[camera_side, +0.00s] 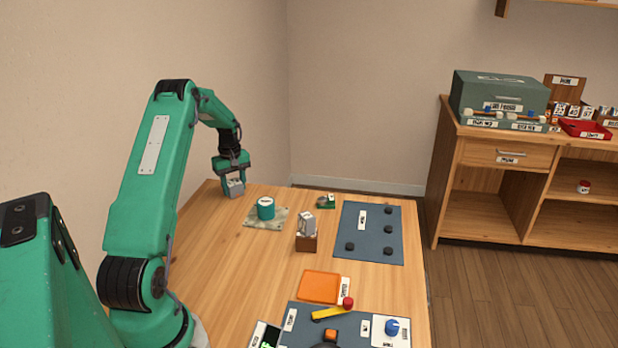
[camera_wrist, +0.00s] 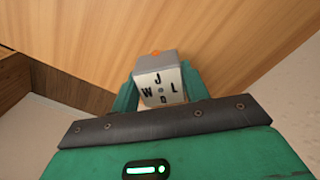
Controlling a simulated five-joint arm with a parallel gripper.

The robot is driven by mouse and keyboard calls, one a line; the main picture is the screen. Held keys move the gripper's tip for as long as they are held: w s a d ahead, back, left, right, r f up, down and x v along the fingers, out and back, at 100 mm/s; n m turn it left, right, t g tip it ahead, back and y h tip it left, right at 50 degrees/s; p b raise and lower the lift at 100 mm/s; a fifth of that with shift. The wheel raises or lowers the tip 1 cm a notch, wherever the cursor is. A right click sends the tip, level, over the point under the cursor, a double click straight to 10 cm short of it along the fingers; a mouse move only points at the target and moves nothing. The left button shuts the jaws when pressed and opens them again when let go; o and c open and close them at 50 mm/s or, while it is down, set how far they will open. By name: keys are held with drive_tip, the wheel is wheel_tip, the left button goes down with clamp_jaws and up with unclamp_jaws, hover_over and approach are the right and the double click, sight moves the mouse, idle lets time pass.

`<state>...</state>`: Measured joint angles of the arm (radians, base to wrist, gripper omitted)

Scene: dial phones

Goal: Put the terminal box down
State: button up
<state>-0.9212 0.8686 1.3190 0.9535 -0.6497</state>
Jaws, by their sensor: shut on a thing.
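The terminal box, a small grey box (camera_side: 235,187), is at the far left corner of the wooden table. In the wrist view the box (camera_wrist: 161,85) shows a pale face with dark letters, among them W, J and L, and a bit of orange at its top edge. My gripper (camera_side: 233,178) points down and is shut on the box, with a finger on each side. The box's underside is hidden, and I cannot tell whether it touches the table.
A teal cylinder (camera_side: 266,208) stands on a patterned mat close by on the right. A grey item (camera_side: 307,223) sits on a brown block. A blue-grey mat (camera_side: 372,232) with several dark discs and an orange tray (camera_side: 319,286) lie further right and nearer. Bare wood lies left of these.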

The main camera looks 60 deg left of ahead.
sight(234, 182)
drive_tip(key=o, duration=1)
drive_tip(key=shift+f, duration=0.1)
wheel_tip(234, 182, up, 12)
drive_tip(key=shift+r, duration=0.2)
idle(0.4)
